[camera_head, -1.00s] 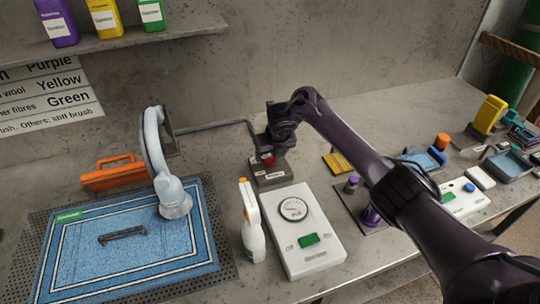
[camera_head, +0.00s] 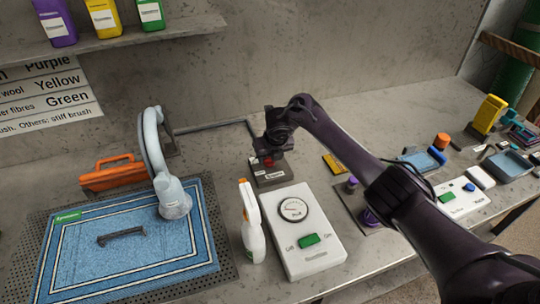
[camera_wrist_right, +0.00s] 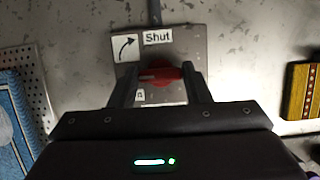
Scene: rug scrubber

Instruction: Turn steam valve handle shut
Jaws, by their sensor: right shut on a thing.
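The red steam valve handle (camera_head: 268,162) sits on a grey valve block (camera_head: 271,177) against the back of the bench, mostly hidden by my right gripper (camera_head: 270,155). In the right wrist view the red handle (camera_wrist_right: 158,76) lies crosswise between the two fingers of my right gripper (camera_wrist_right: 159,82), which is shut on it. A plate (camera_wrist_right: 185,47) behind it carries a "Shut" label (camera_wrist_right: 158,36) and a curved arrow (camera_wrist_right: 126,47). My left gripper is not in view.
A white gauge box (camera_head: 305,250) with a green switch and a spray bottle (camera_head: 250,225) stand just in front of the valve. To the left, a pale blue curved arm (camera_head: 155,150) rests over a blue rug (camera_head: 170,245).

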